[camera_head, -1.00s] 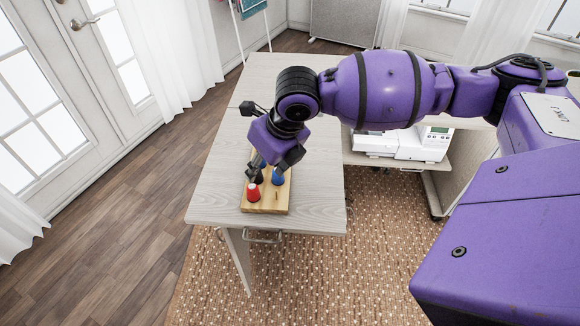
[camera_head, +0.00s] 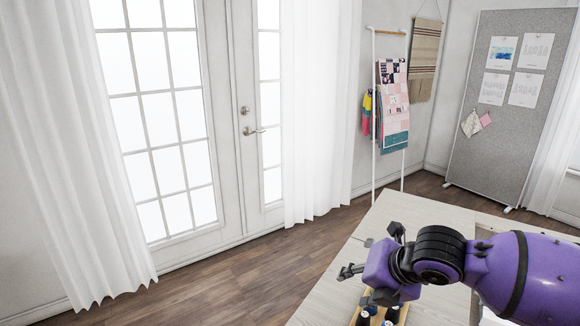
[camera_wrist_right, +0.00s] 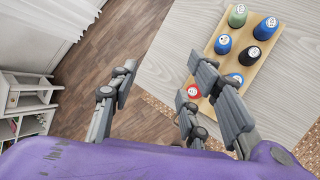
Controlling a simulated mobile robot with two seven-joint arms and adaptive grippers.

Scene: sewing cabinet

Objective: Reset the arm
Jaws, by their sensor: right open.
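My right arm is purple and comes in from the right in the head view. Its gripper (camera_head: 350,271) points left, raised above the pale wooden table (camera_head: 330,298). In the right wrist view the gripper (camera_wrist_right: 162,75) has its grey fingers spread wide with nothing between them. A wooden board (camera_wrist_right: 244,37) with several coloured cones lies on the table to the right of the fingers. A red cone (camera_wrist_right: 193,91) is partly hidden behind the fingers. In the head view the board is mostly hidden below my wrist. My left gripper is not in view.
Glazed double doors (camera_head: 240,125) and white curtains (camera_head: 318,110) stand at the left and middle. A rack with fabrics (camera_head: 393,95) and a grey pinboard (camera_head: 485,150) stand at the back. A white shelf (camera_wrist_right: 28,105) shows in the wrist view. Floor left of the table is clear.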

